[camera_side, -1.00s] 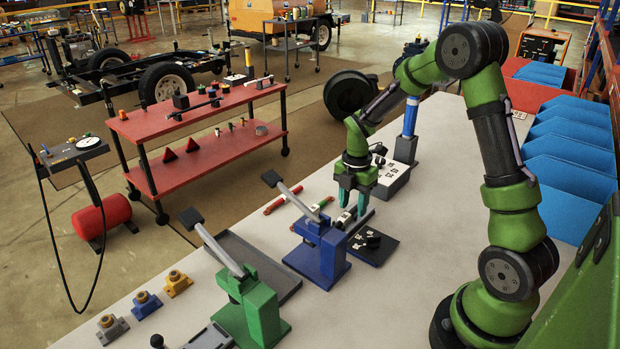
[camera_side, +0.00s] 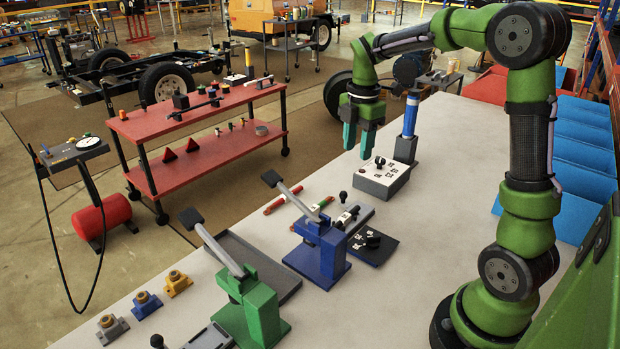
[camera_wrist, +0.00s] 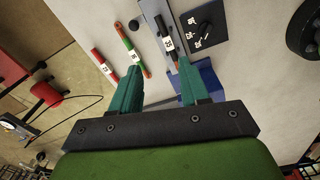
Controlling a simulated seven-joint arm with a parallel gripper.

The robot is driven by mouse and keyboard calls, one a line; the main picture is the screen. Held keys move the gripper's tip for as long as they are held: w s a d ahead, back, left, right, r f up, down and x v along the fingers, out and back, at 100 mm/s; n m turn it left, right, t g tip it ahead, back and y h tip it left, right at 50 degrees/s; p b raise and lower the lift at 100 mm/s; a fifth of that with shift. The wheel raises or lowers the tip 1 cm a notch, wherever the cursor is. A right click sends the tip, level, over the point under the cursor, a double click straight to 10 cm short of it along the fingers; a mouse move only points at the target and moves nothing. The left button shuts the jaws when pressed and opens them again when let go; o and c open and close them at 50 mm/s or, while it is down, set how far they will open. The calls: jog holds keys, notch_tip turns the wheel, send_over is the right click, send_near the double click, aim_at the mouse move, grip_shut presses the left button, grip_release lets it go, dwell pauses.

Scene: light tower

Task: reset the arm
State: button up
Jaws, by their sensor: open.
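My gripper (camera_side: 360,143) hangs in the air above the back part of the white table, with its teal fingers apart and nothing between them. In the wrist view my gripper (camera_wrist: 158,98) also shows spread fingers. The light tower (camera_side: 410,117), a post with a blue middle section, stands on the table just right of the fingers. A grey box with a white marked top and a black knob (camera_side: 383,178) sits below my gripper.
A blue lever press (camera_side: 320,250) and a green lever press (camera_side: 250,310) stand at the front. Red and green sticks (camera_side: 283,203) and a black pad with white pieces (camera_side: 372,245) lie near the blue press. Blue bins (camera_side: 575,150) line the right. The table's middle is clear.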

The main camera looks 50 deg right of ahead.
jog(key=s+a+r+m+t+y, duration=0.1)
jog(key=s+a+r+m+t, duration=0.1)
jog(key=s+a+m, duration=0.4)
jog(key=s+a+r+m+t+y, duration=0.1)
jog(key=s+a+r+m+t, duration=0.1)
jog(key=s+a+m+t, duration=0.2)
jog(key=shift+s+a+r+m+t, duration=0.15)
jog(key=shift+s+a+m+t, duration=0.25)
jog(key=shift+s+a+m, duration=2.55)
